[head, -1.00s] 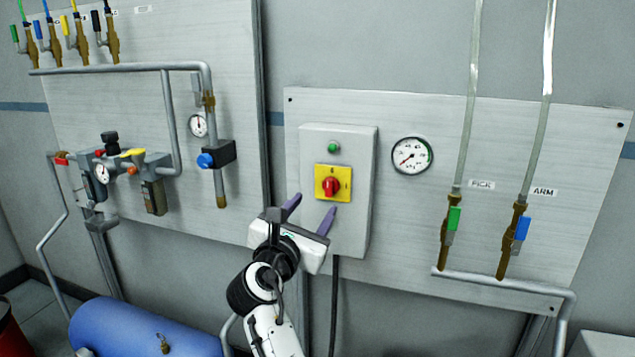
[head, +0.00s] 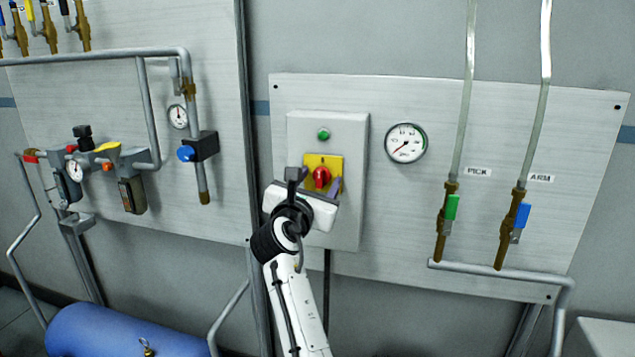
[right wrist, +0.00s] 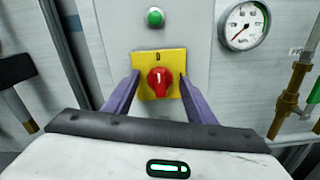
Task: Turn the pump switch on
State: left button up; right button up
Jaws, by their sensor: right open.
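The pump switch is a red rotary knob (head: 321,177) on a yellow plate (head: 335,162), fixed to a light grey box (head: 348,225) on a wall panel. A green button or lamp (head: 323,134) sits above it. In the head view the right gripper (head: 321,184) hides the plate's lower part. My left gripper is not in view.
A round gauge (head: 405,143) is right of the box. Valves with a green handle (head: 452,207) and a blue handle (head: 522,215) stand farther right, under labels PICK and ARM. Pipes and a regulator (head: 130,190) are at left, above a blue tank (head: 120,330).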

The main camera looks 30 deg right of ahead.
jog(key=c, duration=1)
jog(key=shift+c, duration=0.2)
